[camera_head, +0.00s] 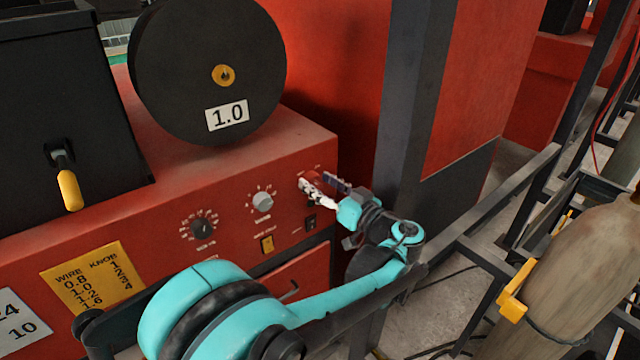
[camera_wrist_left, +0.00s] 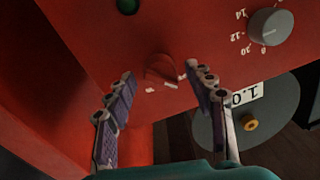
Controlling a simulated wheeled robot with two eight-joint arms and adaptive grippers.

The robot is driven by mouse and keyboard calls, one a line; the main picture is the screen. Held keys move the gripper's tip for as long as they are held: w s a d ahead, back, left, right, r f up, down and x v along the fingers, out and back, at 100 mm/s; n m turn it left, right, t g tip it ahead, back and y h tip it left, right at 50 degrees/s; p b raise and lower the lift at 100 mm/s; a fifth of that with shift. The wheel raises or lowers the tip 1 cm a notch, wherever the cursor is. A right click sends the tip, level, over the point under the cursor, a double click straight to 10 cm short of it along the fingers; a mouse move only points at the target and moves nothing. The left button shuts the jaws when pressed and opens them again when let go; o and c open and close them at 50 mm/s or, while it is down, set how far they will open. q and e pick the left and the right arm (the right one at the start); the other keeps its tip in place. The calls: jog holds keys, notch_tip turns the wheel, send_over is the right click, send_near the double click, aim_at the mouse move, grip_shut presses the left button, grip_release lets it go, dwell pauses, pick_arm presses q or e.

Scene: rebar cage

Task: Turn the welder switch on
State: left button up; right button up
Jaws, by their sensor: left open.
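The red welder front panel (camera_head: 225,190) carries several controls. In the left wrist view, a red raised switch (camera_wrist_left: 161,68) with small white marks beside it sits on the panel between my fingertips. In the head view my gripper mostly covers it. My left gripper (camera_head: 322,188) is open at the panel's upper right corner. In the left wrist view its fingers (camera_wrist_left: 158,84) stand on either side of the red switch, with gaps visible; whether either touches it I cannot tell. My right gripper is not in view.
A wire spool (camera_head: 190,70) sits above. A dark post (camera_head: 405,110) stands right of the panel.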

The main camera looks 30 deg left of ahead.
pick_arm(q)
jog(key=c, duration=1.2)
jog(key=shift+o, duration=0.2)
jog(key=shift+m, duration=0.4)
jog(key=m+b, duration=0.1)
jog(key=m, duration=0.2)
jog(key=shift+f+m, duration=0.1)
jog(key=shift+m, duration=0.3)
jog(key=m+b, duration=0.1)
jog(key=m, duration=0.3)
jog(key=shift+m, duration=0.3)
jog(key=m, duration=0.4)
jog(key=shift+f+m+t, duration=0.1)
jog(key=shift+m+t, duration=0.3)
jog(key=shift+m+b, duration=0.4)
jog(key=shift+m, duration=1.9)
jog(key=shift+t, duration=0.3)
